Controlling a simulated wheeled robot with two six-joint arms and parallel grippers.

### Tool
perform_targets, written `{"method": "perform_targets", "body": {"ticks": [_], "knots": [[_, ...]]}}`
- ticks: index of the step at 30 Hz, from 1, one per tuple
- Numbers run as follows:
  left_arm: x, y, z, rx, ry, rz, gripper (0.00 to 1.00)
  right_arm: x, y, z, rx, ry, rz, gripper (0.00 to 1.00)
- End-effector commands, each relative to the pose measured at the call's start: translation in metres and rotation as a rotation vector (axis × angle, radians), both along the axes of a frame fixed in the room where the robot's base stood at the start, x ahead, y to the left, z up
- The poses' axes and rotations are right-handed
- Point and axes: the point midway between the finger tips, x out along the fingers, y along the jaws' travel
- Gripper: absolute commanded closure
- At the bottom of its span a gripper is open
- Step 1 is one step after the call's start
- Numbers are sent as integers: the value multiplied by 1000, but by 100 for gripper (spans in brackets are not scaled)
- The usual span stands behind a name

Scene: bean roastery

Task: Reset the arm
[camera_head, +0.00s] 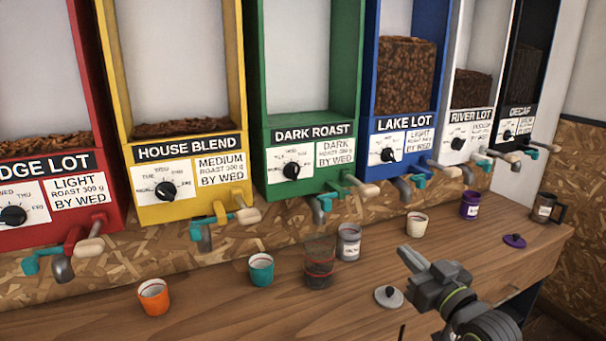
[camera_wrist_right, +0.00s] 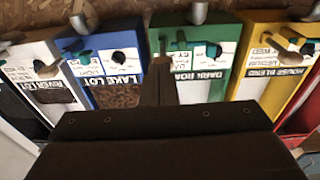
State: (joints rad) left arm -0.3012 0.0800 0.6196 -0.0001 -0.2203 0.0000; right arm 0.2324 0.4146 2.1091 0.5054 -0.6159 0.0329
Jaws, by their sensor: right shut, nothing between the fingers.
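My right gripper (camera_head: 411,262) is above the right part of the wooden counter, its fingers pointing up and to the left in the head view. It is shut and empty. In the right wrist view its fingers (camera_wrist_right: 160,72) stand close together in front of the bean dispensers, which appear upside down there. My right arm (camera_head: 475,315) comes in from the lower right corner. My left arm and gripper do not show in either view.
The counter (camera_head: 215,318) bears an orange cup (camera_head: 154,297), a teal cup (camera_head: 261,269), a dark see-through cup (camera_head: 319,264), a grey canister (camera_head: 348,242), a cream cup (camera_head: 416,224), a purple canister (camera_head: 470,205), a dark mug (camera_head: 545,208) and lids (camera_head: 389,296). Dispensers line the wall.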

Motion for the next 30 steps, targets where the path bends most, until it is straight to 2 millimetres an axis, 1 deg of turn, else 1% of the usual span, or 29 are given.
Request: {"method": "perform_targets", "body": {"ticks": [1,2,3,4,5,6,8,9,11,12,14,15,17,18,23,24,25,27,30], "knots": [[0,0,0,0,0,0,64,-12,-2,-30,-19,78,-21,100],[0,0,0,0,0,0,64,-20,-3,-48,-34,129,-36,100],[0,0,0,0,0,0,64,-33,-6,-73,-57,203,-57,100],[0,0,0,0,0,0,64,-45,-8,-92,-73,262,-74,100],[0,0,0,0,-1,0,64,-57,-10,-111,-90,322,-91,100],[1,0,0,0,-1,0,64,-74,-14,-134,-111,400,-115,100],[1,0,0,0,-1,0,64,-103,-20,-166,-142,517,-152,100],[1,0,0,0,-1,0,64,-124,-24,-185,-160,595,-177,100],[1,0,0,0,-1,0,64,-156,-30,-211,-184,710,-213,100],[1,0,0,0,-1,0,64,-177,-33,-225,-199,781,-237,100],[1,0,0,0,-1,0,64,-207,-38,-242,-217,878,-269,100],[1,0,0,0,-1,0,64,-226,-41,-251,-228,939,-289,100],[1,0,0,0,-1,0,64,-252,-45,-262,-241,1022,-317,100],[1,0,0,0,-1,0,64,-269,-47,-268,-249,1073,-335,100],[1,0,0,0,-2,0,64,-334,-54,-283,-270,1265,-402,100],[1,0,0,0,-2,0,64,-350,-55,-285,-275,1311,-418,100],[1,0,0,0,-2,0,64,-355,-56,-289,-278,1333,-425,100],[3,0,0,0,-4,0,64,-345,-59,-307,-278,1331,-419,100],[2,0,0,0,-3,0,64,-338,-61,-331,-278,1339,-416,100]]}}
